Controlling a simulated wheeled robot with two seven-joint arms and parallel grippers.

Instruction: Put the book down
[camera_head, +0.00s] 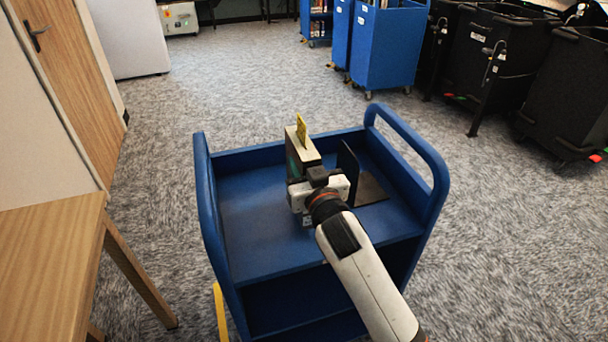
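A book (301,148) with pale page edges, a dark greenish cover and a yellow slip (302,130) at its top stands upright over the top shelf of a blue cart (255,225). My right gripper (312,176) reaches in from the lower right and is shut on the book at its near side. The gripper body hides its fingertips and part of the book. I cannot tell whether the book's lower edge touches the shelf. A black bookend (348,163) stands on the shelf just right of the book, its flat base (371,188) to the right. My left gripper is out of view.
The cart has raised blue side handles (425,150) on both sides. The shelf's left half is bare. A wooden table (45,265) stands at the lower left. Blue bins (390,45) and black bins (490,60) stand at the back right. Carpet around the cart is clear.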

